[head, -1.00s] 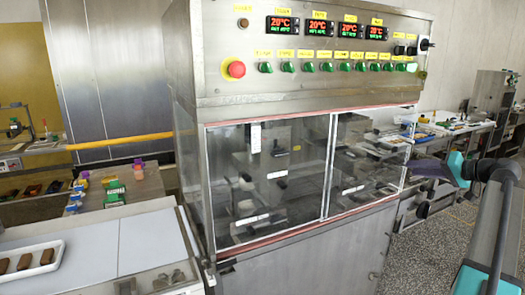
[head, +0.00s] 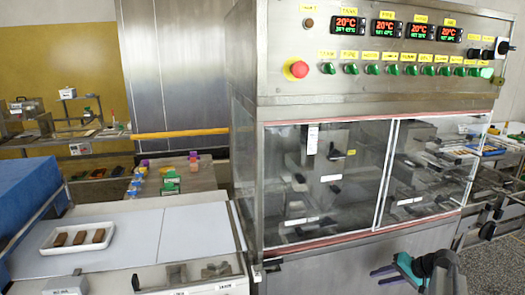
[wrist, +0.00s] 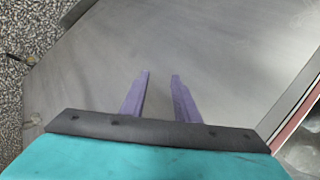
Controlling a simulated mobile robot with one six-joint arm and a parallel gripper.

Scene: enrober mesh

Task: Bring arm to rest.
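My gripper (head: 376,277) shows at the lower right of the head view, in front of the steel machine's lower panel. It has a teal body and two purple fingers pointing left. In the wrist view, the fingers (wrist: 160,76) stand apart with nothing between them, over a bare grey metal panel. My dark wrist and part of my arm show beside the gripper; the rest of the arm is out of frame.
The enrober machine (head: 250,85) has glazed doors, green switches and a red stop button (head: 297,69). A white tray (head: 52,250) with 3 brown bars lies on the left table (head: 160,235). A blue box (head: 25,200) stands at far left.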

